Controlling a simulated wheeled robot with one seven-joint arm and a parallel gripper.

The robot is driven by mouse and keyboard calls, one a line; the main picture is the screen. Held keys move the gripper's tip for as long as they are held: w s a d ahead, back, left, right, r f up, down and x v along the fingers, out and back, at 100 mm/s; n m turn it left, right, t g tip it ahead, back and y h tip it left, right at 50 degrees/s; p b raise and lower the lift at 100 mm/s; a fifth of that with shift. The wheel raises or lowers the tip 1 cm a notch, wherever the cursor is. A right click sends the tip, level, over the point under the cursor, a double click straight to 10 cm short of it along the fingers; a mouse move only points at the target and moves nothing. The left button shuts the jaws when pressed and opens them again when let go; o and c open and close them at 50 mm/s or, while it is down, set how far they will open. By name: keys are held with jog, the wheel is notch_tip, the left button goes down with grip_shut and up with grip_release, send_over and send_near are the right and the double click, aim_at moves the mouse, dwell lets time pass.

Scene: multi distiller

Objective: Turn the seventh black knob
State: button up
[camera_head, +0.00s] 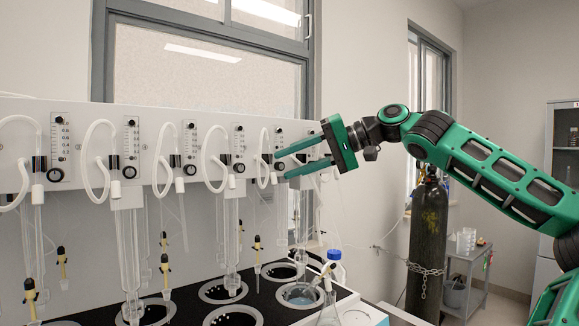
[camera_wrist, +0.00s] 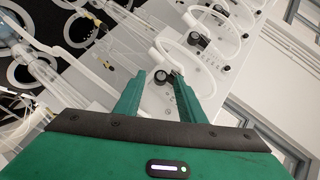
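A row of black knobs sits under the flow meters on the white panel. In the head view I see knobs at the far left (camera_head: 55,174), then further right, including one (camera_head: 239,167) left of my gripper. Another black knob (camera_head: 279,165) shows between the fingertips of my green gripper (camera_head: 281,165). In the wrist view my gripper (camera_wrist: 156,75) is open, and a dark knob (camera_wrist: 160,76) lies between and just beyond the fingertips. I cannot tell whether the fingers touch it. Which knob counts as seventh is unclear; the arm hides the panel's right end.
White looped tubes (camera_head: 213,158) hang in front of the panel close to the knobs. Glass columns (camera_head: 129,250) and round heating wells (camera_head: 223,292) stand below. A blue-capped bottle (camera_head: 335,266) is at the bench's right end. A dark gas cylinder (camera_head: 428,240) stands on the right.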

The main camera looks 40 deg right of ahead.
jog(key=shift+c, duration=0.2)
grip_shut()
jog(key=shift+a+r+n+h, duration=0.1)
jog(key=shift+n+h, duration=0.2)
jog(key=shift+h, duration=0.1)
jog(key=shift+o, duration=0.2)
grip_release()
